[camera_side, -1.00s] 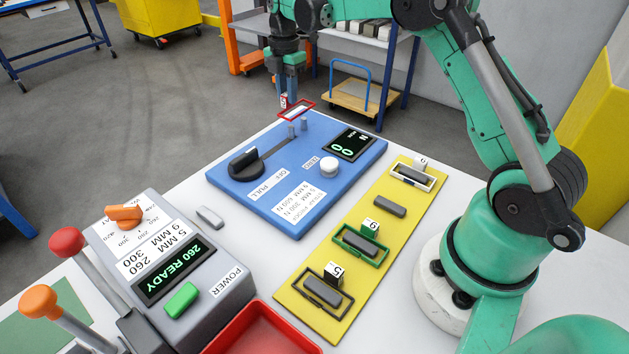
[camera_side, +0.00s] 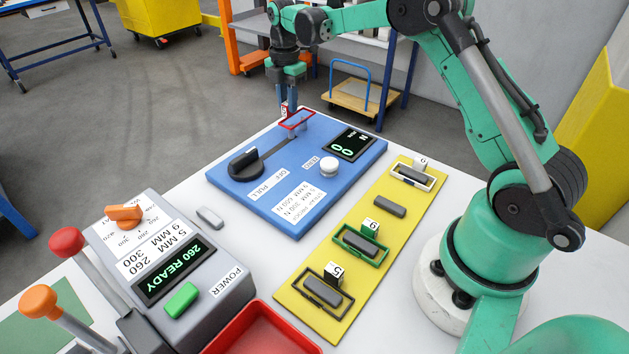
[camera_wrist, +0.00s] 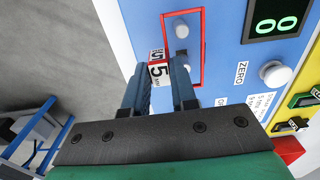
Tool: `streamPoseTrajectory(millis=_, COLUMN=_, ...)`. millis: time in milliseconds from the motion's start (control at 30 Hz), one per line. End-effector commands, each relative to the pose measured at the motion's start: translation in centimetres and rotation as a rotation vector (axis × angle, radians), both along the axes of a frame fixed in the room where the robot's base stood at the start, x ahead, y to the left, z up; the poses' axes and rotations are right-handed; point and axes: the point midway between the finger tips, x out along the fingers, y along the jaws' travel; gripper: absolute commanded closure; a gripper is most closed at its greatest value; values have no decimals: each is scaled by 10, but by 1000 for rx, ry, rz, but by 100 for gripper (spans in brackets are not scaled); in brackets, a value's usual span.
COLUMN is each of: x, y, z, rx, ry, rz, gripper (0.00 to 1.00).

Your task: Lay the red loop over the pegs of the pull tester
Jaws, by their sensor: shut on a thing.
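My gripper (camera_side: 289,106) is shut on the white-and-red "5" tag (camera_wrist: 158,70) of the red loop (camera_wrist: 204,42), at the far end of the blue pull tester (camera_side: 240,180). The loop also shows in the side view (camera_side: 308,112), roughly level, at about the height of the peg tops. In the wrist view both grey pegs, one (camera_wrist: 181,30) farther and one (camera_wrist: 181,54) nearer, appear inside the loop's outline. I cannot tell how far down the pegs the loop sits.
A yellow board (camera_side: 317,315) with white, green and black loops lies between the tester and my base. A grey control box (camera_side: 215,290) reading "260 READY" and a red tray (camera_side: 262,335) stand at the front. The white table edge is near the gripper.

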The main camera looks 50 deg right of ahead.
Motion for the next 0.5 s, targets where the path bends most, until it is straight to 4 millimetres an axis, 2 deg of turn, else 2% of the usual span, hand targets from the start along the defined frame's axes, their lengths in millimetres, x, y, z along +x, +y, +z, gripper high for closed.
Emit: streamPoseTrajectory(millis=500, x=0, y=0, z=-11, rx=0, ry=0, rz=0, gripper=100)
